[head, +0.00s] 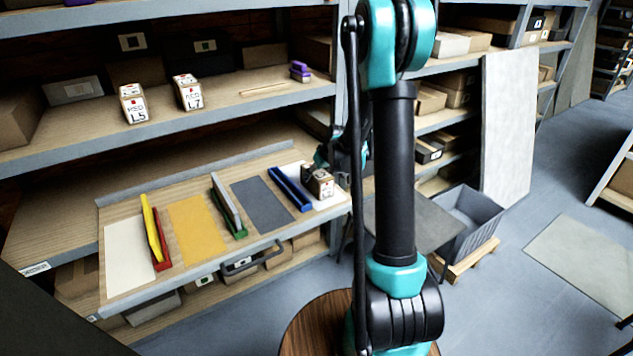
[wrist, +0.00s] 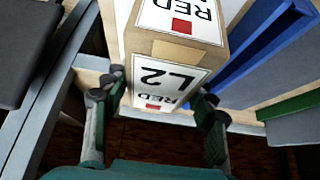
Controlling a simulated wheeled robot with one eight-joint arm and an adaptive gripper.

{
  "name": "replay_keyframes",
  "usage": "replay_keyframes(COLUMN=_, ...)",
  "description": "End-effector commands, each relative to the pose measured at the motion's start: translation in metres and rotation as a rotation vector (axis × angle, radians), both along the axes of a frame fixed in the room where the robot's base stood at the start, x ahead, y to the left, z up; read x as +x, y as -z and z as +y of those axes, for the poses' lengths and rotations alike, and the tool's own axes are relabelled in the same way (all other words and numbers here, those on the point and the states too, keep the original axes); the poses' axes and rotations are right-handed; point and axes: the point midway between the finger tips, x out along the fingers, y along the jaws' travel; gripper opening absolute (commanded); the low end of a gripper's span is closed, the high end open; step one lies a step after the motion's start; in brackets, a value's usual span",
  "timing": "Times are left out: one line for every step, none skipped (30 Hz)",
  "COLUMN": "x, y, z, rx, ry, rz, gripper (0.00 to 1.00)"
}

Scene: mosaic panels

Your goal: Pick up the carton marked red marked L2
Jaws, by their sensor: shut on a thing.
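The carton marked red L2 (wrist: 172,75) fills the upper middle of the wrist view, with its RED and L2 labels and small red squares upside down there. My gripper (wrist: 155,105) has one finger on each side of the carton's near end and is shut on it. In the head view the carton (head: 318,183) is at the right end of the pull-out board (head: 170,290), over the white panel beside the blue bar. My gripper is partly hidden there behind my arm. I cannot tell whether the carton touches the board.
Cartons marked L5 (head: 134,104) and L7 (head: 188,92) stand on the shelf above. A blue bar (head: 291,188) lies close to the carton's left. Green, red and yellow bars lie between coloured panels. A grey crate (head: 467,222) stands on a pallet at right.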

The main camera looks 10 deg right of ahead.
Motion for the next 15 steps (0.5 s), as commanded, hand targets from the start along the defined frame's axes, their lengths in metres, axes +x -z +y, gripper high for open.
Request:
replay_keyframes(x=0.0, y=0.0, z=0.0, rx=0.0, ry=0.0, rz=0.0, gripper=0.04)
replay_keyframes(x=0.0, y=0.0, z=0.0, rx=0.0, ry=0.0, rz=0.0, gripper=0.0)
replay_keyframes(x=0.0, y=0.0, z=0.0, rx=0.0, ry=0.0, rz=0.0, gripper=0.0)
replay_keyframes(x=0.0001, y=-0.0006, z=0.0, rx=0.0, ry=0.0, rz=-0.001, gripper=0.0)
replay_keyframes(x=0.0001, y=-0.0006, z=0.0, rx=0.0, ry=0.0, rz=-0.001, gripper=0.0)
replay_keyframes(x=0.0001, y=-0.0006, z=0.0, rx=0.0, ry=0.0, rz=-0.001, gripper=0.0)
replay_keyframes(x=0.0002, y=-0.0005, z=0.0001, rx=0.0, ry=0.0, rz=-0.001, gripper=0.0)
replay_keyframes(x=0.0002, y=-0.0005, z=0.0001, rx=0.0, ry=0.0, rz=-0.001, gripper=0.0)
replay_keyframes(x=0.0002, y=-0.0006, z=0.0001, rx=0.0, ry=0.0, rz=-0.001, gripper=0.0)
replay_keyframes(x=0.0001, y=-0.0009, z=0.0001, rx=0.0, ry=0.0, rz=-0.001, gripper=0.0)
replay_keyframes(x=0.0002, y=-0.0016, z=0.0001, rx=0.0, ry=0.0, rz=-0.001, gripper=0.0)
replay_keyframes(x=0.0001, y=-0.0029, z=0.0001, rx=0.0, ry=0.0, rz=-0.001, gripper=0.0)
replay_keyframes(x=0.0001, y=-0.0043, z=0.0, rx=0.0, ry=0.0, rz=-0.001, gripper=0.0)
replay_keyframes(x=-0.0001, y=-0.0062, z=0.0001, rx=0.0, ry=0.0, rz=-0.001, gripper=0.0)
replay_keyframes(x=0.0, y=-0.0094, z=0.0001, rx=0.0, ry=0.0, rz=-0.001, gripper=0.0)
